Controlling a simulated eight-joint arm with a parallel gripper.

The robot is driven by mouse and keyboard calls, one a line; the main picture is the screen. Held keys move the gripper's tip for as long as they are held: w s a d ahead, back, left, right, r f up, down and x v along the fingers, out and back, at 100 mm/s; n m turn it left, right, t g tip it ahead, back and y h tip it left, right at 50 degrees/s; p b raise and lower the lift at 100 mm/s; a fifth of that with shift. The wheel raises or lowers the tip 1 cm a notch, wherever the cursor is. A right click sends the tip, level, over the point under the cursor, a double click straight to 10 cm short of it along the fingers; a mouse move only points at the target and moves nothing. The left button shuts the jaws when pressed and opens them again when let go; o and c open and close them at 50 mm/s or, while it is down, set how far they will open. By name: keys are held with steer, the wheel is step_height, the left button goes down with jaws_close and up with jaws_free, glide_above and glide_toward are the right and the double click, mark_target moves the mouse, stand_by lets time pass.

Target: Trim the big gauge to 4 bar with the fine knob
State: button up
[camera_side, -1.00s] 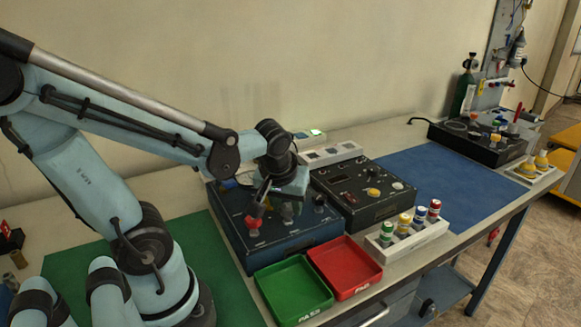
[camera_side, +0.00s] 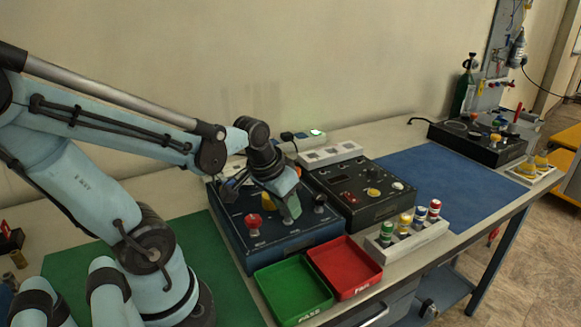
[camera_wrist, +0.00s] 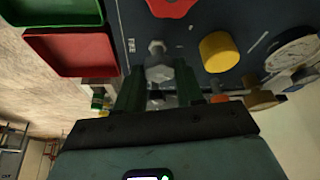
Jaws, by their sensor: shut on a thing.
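The dark blue trainer box (camera_side: 285,246) stands on the bench with a red star-shaped knob (camera_side: 253,222) on top. My gripper (camera_side: 292,211) reaches down onto the box, tilted, to the right of the red knob. In the wrist view my gripper (camera_wrist: 160,88) has its two green fingers on either side of a small grey knob (camera_wrist: 157,66), shut on it. I cannot read its label. The big white-faced gauge (camera_wrist: 292,50) shows at the right edge, partly cut off; its reading is too small to tell. A yellow knob (camera_wrist: 218,51) sits between the grey knob and the gauge.
A green tray (camera_side: 300,318) and a red tray (camera_side: 350,293) stand in front of the box. A second black panel (camera_side: 365,208) stands close on its right, with a rack of coloured cylinders (camera_side: 410,239) before it. The blue mat (camera_side: 450,190) has free room.

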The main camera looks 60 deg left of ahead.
steer(key=shift+a+m+h, duration=0.1)
steer(key=shift+m+h, duration=0.4)
steer(key=shift+m, duration=0.8)
steer(key=o, duration=1)
steer(key=shift+o, duration=0.2)
steer(key=v, duration=1.2)
steer(key=shift+s+a, duration=0.1)
